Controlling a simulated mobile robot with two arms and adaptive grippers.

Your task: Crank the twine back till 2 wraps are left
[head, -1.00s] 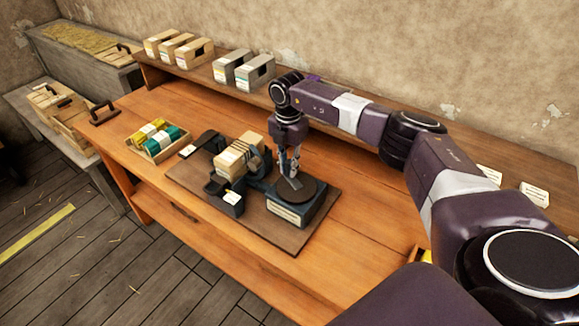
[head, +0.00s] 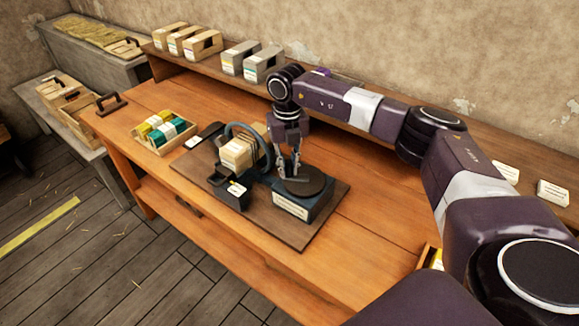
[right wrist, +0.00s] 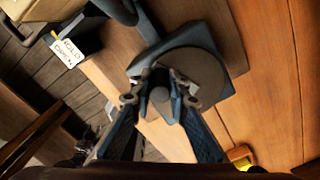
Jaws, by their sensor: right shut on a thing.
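The press stands on a brown board (head: 268,229) on the workbench. It has a pale block (head: 238,153), an upright blue-grey handwheel ring (head: 236,129) around it, and a dark round disc (head: 311,188) on a labelled blue-grey base (head: 291,206). My right gripper (head: 289,174) points down at the disc's left edge. In the right wrist view its fingers (right wrist: 161,84) are shut on a round grey crank knob (right wrist: 160,96) by the disc (right wrist: 205,75). I cannot make out twine wraps on the press. My left gripper is out of view.
A wooden tray (head: 167,150) with yellow and green spools sits left of the press. A black box with a white label (head: 237,189) stands at the board's front. Several boxes (head: 205,43) line the back shelf.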

